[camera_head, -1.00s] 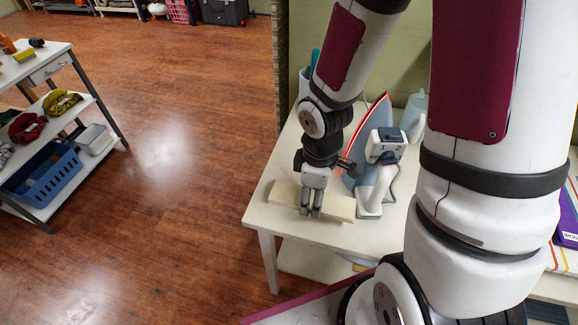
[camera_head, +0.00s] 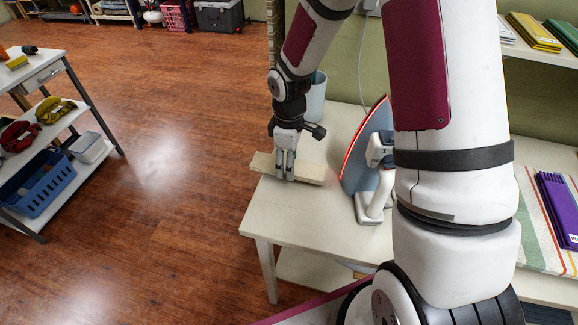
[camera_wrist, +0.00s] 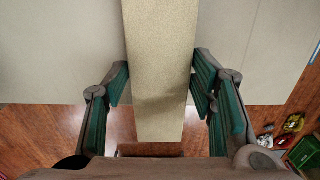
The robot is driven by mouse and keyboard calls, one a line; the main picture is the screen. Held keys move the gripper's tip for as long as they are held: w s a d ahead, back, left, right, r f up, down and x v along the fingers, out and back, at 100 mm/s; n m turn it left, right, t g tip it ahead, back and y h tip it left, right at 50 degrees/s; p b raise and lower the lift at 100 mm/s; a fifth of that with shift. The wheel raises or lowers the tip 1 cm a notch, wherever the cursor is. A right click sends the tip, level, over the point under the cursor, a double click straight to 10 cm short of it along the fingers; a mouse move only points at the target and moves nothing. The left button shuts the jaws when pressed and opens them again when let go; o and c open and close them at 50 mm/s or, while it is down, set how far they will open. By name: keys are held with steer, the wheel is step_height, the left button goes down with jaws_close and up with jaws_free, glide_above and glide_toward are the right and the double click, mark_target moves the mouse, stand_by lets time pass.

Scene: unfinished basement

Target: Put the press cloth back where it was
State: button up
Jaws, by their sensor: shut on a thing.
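A long, flat beige piece, apparently the folded press cloth (camera_head: 306,173), is at the left side of the white table (camera_head: 300,215). My gripper (camera_head: 285,178) points down and is shut on it near its middle. In the wrist view the beige piece (camera_wrist: 160,50) runs between the two green-padded fingers of my gripper (camera_wrist: 160,88). Its near end reaches past the table edge, over the floor. I cannot tell whether it touches the tabletop.
A pale container (camera_head: 316,95) stands behind. Purple folded items (camera_head: 556,210) lie on striped fabric at right. The table's front left is clear; a shelf cart stands far left.

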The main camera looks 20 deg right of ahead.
steer(key=shift+f, duration=1.1)
steer(key=shift+f, duration=0.15)
steer(key=o, duration=1)
step_height(320, 180, up, 13)
steer(key=s+d+r+m+t+h, duration=0.15)
steer(key=s+r+m, duration=0.35)
steer(key=s+r, duration=0.65)
steer(key=s+r+m, duration=0.2)
steer(key=s, duration=0.2)
steer(key=s+r+m+t+y, duration=0.1)
steer(key=s+r+m, duration=0.1)
steer(key=s, duration=0.3)
steer(key=s+a+r+m+t, duration=0.1)
steer(key=s+r, duration=0.1)
steer(key=s, duration=0.2)
steer(key=shift+s+a+r+m+t+y+p, duration=0.15)
steer(key=shift+s+m+t+y+p, duration=0.1)
steer(key=shift+s+m+p, duration=0.15)
